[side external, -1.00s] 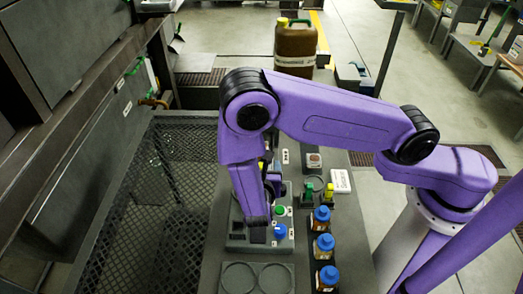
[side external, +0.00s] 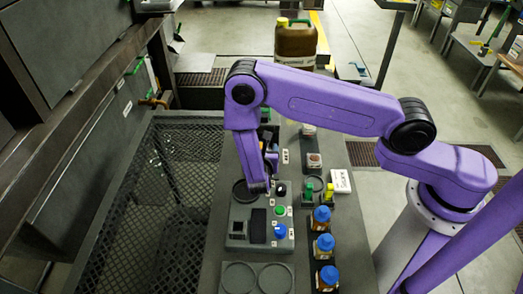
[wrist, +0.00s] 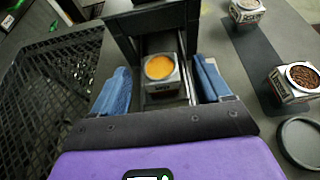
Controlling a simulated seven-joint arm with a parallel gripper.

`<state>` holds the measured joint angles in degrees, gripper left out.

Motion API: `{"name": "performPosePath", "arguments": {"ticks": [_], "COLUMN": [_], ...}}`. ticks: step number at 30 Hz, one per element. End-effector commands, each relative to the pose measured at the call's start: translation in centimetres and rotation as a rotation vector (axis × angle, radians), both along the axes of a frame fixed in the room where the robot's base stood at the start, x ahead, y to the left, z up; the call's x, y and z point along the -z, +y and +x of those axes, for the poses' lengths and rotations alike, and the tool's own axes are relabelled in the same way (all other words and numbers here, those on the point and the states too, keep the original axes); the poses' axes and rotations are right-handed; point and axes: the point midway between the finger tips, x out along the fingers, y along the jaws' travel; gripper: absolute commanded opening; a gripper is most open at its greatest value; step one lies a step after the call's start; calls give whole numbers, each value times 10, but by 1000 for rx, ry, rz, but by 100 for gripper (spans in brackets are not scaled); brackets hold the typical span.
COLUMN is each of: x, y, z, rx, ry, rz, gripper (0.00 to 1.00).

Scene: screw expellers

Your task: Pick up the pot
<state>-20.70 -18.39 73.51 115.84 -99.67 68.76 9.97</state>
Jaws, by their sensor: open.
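A small square-sided pot (wrist: 160,72) with a round top and orange contents shows in the wrist view, in a dark frame-like slot. My gripper (wrist: 163,82) is open, with one blue finger on each side of the pot. Gaps show between the fingers and the pot, and I cannot tell how far below the fingertips it sits. In the side view my gripper (side external: 269,165) hangs over the far part of the dark bench, and my arm hides most of that spot.
Two similar pots with brown contents (wrist: 296,80) (wrist: 246,10) stand to the right. A panel with green and blue buttons (side external: 280,231) lies nearer the side camera. Several blue-capped bottles (side external: 322,246) line the right edge. A mesh-floored bin (side external: 160,215) is left.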

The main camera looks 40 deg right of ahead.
Motion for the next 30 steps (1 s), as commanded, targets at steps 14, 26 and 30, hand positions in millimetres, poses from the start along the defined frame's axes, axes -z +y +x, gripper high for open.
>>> {"name": "performPosePath", "arguments": {"ticks": [14, 26, 30], "x": [1, -5, -16], "y": [-1, -1, 0], "z": [1, 1, 2], "rx": [-1, -1, -1], "ry": [0, -2, -3], "rz": [0, 0, 2], "gripper": [11, 11, 11]}}
